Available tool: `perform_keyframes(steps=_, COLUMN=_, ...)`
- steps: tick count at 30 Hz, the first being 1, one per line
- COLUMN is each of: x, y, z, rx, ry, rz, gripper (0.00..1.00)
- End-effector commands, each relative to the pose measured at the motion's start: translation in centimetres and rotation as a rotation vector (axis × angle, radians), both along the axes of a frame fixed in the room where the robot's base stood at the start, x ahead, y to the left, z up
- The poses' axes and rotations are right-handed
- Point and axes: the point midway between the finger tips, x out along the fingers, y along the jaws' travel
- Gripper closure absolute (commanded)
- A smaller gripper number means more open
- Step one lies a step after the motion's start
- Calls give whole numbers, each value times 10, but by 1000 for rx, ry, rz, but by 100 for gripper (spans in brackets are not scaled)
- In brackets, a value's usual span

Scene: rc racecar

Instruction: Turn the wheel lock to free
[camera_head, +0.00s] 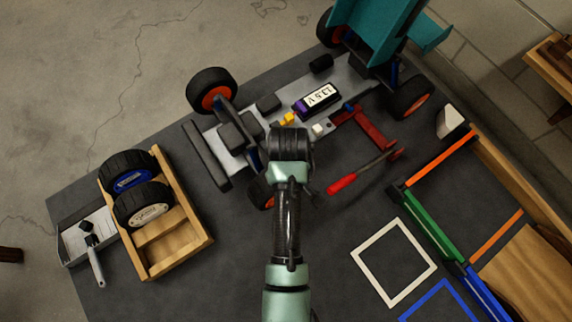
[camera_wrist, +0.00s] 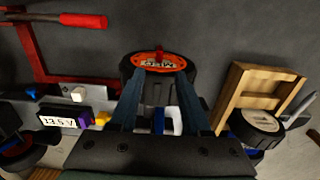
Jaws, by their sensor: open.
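The race car chassis (camera_head: 226,141) lies on the dark bench mat, with a teal body part at its far end. In the wrist view a black wheel with an orange hub (camera_wrist: 178,63) faces me. A small red piece (camera_wrist: 159,52) stands on that hub, above a white label; I cannot tell which way the lock is set. In the head view this wheel (camera_head: 259,192) is partly hidden by my arm. My gripper (camera_wrist: 158,88) is open, its two fingers pointing at the wheel with a gap between them. No contact is visible. The head view hides the fingertips.
A wooden crate (camera_head: 207,240) with loose wheels stands left, beside a grey tray (camera_head: 70,258). A red-handled tool (camera_head: 342,184) rests by a red frame (camera_head: 366,123) to the right. White, green and blue frames lie at lower right. A display (camera_head: 316,98) sits on the chassis.

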Motion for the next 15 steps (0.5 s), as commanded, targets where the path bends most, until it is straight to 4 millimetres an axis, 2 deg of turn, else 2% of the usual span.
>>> perform_keyframes(steps=1, x=0, y=0, z=-11, rx=-1, ry=1, rz=0, gripper=52)
perform_keyframes(steps=15, x=0, y=0, z=-87, rx=0, ry=0, rz=-1, gripper=52)
